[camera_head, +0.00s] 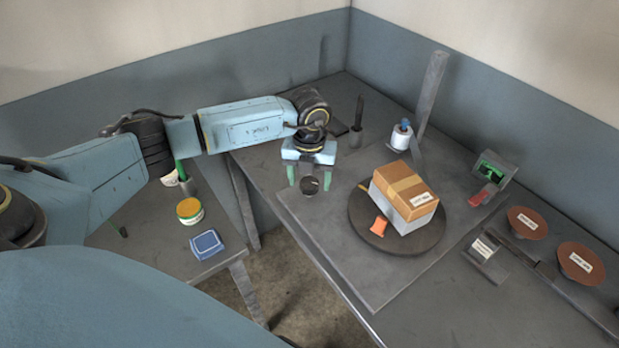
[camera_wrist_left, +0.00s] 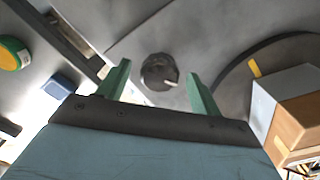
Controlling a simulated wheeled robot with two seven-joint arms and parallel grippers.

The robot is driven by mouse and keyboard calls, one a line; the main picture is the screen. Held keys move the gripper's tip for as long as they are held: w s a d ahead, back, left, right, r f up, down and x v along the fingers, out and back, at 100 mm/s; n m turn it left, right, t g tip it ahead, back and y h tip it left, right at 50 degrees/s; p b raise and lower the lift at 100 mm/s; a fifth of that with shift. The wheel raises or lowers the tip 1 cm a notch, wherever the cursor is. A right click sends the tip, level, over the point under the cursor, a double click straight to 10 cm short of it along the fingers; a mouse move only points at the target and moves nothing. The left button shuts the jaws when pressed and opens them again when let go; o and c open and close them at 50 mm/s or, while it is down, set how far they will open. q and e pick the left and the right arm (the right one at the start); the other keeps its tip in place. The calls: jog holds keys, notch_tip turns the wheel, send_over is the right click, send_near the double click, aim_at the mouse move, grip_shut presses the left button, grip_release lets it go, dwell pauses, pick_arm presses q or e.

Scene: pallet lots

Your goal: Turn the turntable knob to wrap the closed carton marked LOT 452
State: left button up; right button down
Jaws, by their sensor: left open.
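The closed carton (camera_head: 404,190) has a brown top with a tape strip and a white label too small to read. Its lower sides look pale grey. It sits on the round dark turntable (camera_head: 367,233). The dark turntable knob (camera_head: 311,187) is on the plate left of the turntable. In the left wrist view the knob (camera_wrist_left: 157,70) has a pale pointer mark. My left gripper (camera_head: 309,182) is open above the knob, with green fingers either side of it in the picture. In the left wrist view the gripper (camera_wrist_left: 160,85) is empty. My right gripper is out of view.
A film roll (camera_head: 401,136) stands by a grey post (camera_head: 432,95) behind the carton. An orange tag (camera_head: 379,226) lies on the turntable. Two brown labelled discs (camera_head: 527,222) are at right. A blue box (camera_head: 206,244) and a yellow-lidded tub (camera_head: 190,210) sit on the left table.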

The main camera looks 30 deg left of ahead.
aim_at(309, 181)
pick_arm(q)
notch_tip(309, 181, up, 13)
dwell(0.3)
dwell(1.4)
